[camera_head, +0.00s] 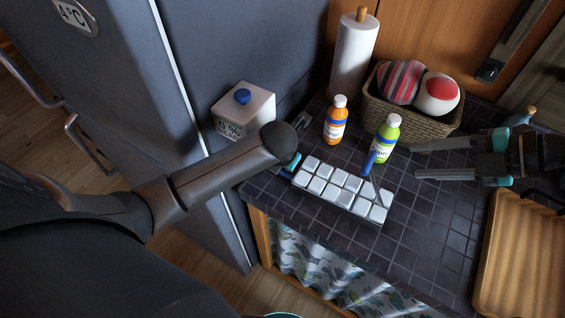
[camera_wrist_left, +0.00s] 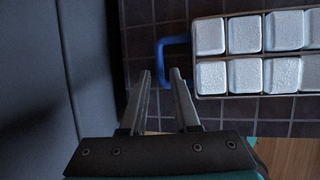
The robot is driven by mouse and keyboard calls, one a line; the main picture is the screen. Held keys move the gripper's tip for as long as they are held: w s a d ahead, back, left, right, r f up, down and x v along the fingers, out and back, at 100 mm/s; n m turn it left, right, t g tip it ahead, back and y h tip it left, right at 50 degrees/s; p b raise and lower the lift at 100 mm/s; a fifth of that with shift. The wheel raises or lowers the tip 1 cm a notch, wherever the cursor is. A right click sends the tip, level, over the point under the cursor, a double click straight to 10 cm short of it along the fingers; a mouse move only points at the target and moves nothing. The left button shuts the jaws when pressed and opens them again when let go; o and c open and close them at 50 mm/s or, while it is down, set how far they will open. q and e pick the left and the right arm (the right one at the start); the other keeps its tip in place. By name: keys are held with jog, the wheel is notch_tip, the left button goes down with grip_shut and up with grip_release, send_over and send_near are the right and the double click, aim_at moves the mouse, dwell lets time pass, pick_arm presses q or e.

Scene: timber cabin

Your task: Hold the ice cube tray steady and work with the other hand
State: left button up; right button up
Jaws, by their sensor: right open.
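The ice cube tray (camera_head: 338,206) lies on the dark tiled counter, filled with white cubes in two rows. Its left end, with a blue loop handle (camera_wrist_left: 161,64), shows in the left wrist view. My left gripper (camera_wrist_left: 161,73) is open, its fingertips at that handle, one to each side in the picture; I see no contact. In the head view my left arm mostly hides it. A blue-handled thing (camera_head: 369,163) stands at the tray's back right part. My right gripper (camera_head: 414,162) is open and empty, to the right of the tray, fingers pointing left.
An orange bottle (camera_head: 335,126) and a green bottle (camera_head: 383,142) stand behind the tray. Behind them are a paper roll (camera_head: 353,60) and a basket (camera_head: 385,112). A wooden board (camera_head: 522,262) lies at right. A white carton (camera_head: 258,103) stands at left.

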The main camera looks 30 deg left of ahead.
pick_arm(q)
jog(key=shift+x, duration=1.4)
grip_shut()
dwell(0.5)
